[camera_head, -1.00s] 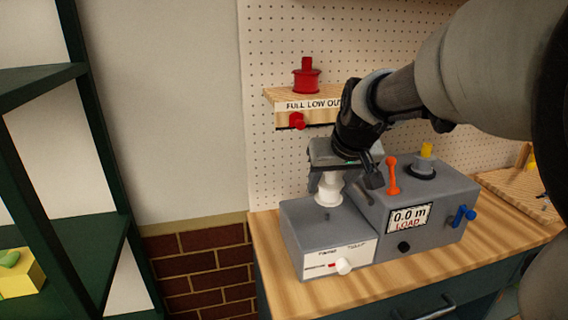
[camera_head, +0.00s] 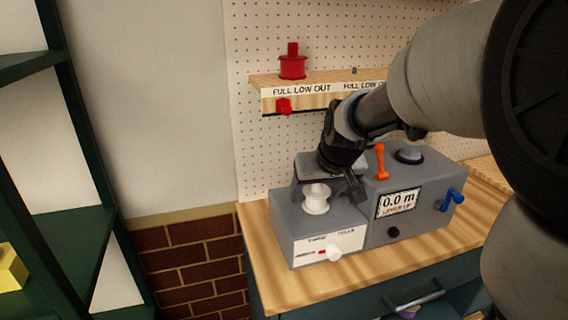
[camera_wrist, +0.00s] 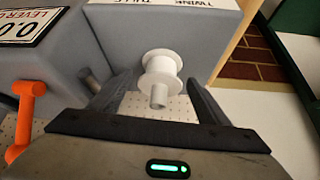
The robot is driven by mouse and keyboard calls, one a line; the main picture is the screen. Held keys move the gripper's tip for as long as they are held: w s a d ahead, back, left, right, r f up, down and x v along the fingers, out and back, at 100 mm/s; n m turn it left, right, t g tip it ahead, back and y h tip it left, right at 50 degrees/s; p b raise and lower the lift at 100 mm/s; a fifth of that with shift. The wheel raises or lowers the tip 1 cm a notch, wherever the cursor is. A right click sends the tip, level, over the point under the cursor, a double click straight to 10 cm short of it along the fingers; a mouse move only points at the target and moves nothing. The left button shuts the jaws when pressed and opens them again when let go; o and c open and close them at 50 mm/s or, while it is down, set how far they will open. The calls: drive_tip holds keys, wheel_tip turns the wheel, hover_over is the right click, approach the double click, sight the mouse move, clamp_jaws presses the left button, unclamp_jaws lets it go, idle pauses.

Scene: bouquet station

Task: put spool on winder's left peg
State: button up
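The white spool (camera_head: 316,199) sits upright on the low left block of the grey winder (camera_head: 427,185). In the wrist view the spool (camera_wrist: 161,70) has a short grey post end (camera_wrist: 158,97) showing at its middle, apparently the left peg; the rest of the peg is hidden. My gripper (camera_head: 327,196) is over the left block, its fingers spread on either side of the spool. In the wrist view my gripper (camera_wrist: 158,100) is open, with gaps visible between the spool and both fingers. The winder's display (camera_head: 398,202) reads 0.0 m, LEVER UP.
An orange lever (camera_head: 381,161) stands up on the winder, with a blue crank (camera_head: 453,198) at its right. Wooden bench (camera_head: 265,270) is clear in front.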

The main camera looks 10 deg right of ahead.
drive_tip(key=shift+r+p, duration=0.3)
drive_tip(key=shift+s+r, duration=0.2)
drive_tip(key=shift+r, duration=0.15)
drive_tip(key=a+p+v, duration=0.1)
drive_tip(key=p+v, duration=0.1)
drive_tip(key=v, duration=0.9)
drive_tip(key=s+f, duration=0.2)
drive_tip(key=s, duration=0.6)
drive_tip(key=s+f+m+g, duration=0.1)
drive_tip(key=s+f, duration=0.2)
drive_tip(key=s, duration=0.6)
drive_tip(key=shift+s+d+h, duration=0.25)
drive_tip(key=shift+s+h, duration=0.05)
drive_tip(key=shift+r, duration=0.1)
